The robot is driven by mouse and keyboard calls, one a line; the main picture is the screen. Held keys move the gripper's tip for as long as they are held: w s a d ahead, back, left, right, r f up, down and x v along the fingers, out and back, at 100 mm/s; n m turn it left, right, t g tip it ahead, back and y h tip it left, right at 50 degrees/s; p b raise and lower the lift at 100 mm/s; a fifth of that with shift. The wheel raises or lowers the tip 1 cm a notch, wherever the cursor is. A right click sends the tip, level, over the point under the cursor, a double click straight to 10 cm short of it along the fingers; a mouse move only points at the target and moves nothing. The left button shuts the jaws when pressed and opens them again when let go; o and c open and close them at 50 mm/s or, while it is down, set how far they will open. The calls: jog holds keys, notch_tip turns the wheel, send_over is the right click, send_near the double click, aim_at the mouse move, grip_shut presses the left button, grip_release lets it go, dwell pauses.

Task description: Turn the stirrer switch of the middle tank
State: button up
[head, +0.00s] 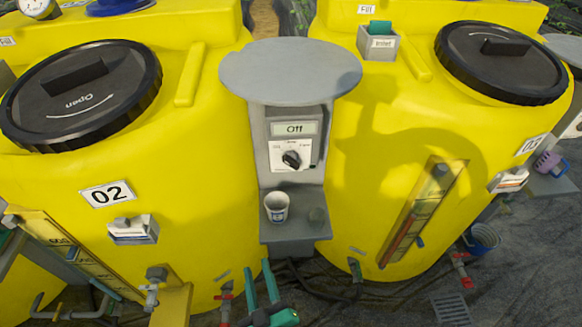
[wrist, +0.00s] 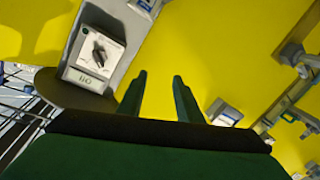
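A grey switch box (head: 295,148) stands between two yellow tanks, under a round grey plate. Its display (head: 295,128) reads "Off", with a black rotary knob (head: 291,159) on a white dial below. In the wrist view the box appears tilted and upside down, with the knob (wrist: 98,50) left of the fingers. The left tank (head: 190,190) is labelled 02; the right tank (head: 375,150) seems labelled 03. My gripper (head: 261,274) is low in front of the box, below the knob and apart from it. In the wrist view its two green fingers (wrist: 158,88) are spread and empty.
A white cup (head: 276,207) stands on a grey shelf (head: 295,243) below the switch box. The round grey plate (head: 290,70) overhangs it. Black lids (head: 80,95), sight gauges (head: 422,212), valves (head: 155,280) and hoses surround the tanks. A floor grate (head: 452,308) lies at lower right.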

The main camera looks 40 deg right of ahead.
jog(key=w+d+r+h, duration=0.2)
jog(key=w+d+r, duration=0.35)
jog(key=d, duration=0.45)
jog(key=n+h, duration=0.1)
jog(key=n, duration=0.1)
send_near(290, 165)
jog(key=x, duration=0.9)
grip_shut()
